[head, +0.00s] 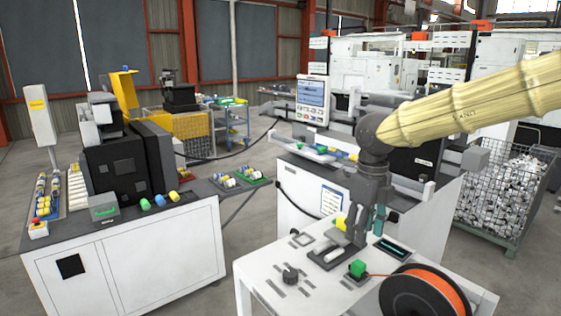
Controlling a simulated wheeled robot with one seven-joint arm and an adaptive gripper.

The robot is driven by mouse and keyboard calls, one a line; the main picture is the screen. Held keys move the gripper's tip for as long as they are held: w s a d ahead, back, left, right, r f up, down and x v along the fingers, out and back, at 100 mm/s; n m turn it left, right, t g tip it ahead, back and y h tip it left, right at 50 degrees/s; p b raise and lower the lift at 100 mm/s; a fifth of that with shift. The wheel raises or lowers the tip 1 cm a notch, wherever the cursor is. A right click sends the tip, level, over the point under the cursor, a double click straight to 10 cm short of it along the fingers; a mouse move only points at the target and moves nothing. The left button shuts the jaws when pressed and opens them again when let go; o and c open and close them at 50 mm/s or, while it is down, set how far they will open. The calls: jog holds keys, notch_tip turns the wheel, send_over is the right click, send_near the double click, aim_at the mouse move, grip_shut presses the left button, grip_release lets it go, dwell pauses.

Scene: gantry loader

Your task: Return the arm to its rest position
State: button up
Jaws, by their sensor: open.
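My arm comes in from the right in a ribbed pale-yellow sleeve (470,105) and bends down at a dark grey wrist. My gripper (350,240) points down, low over the white table (262,262) in the front. It appears empty, with its jaws apart. A small pale cylindrical piece (333,255) lies on a dark holder just below and left of the jaws. I cannot tell whether the gripper touches it. A yellow piece (340,221) shows just behind the gripper.
A white machine bench (300,190) is right behind. A mesh bin (500,195) stands at right. Floor shows between the left cabinet (140,260) and this table.

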jog(key=shift+r, duration=1.1)
jog(key=shift+w, duration=0.1)
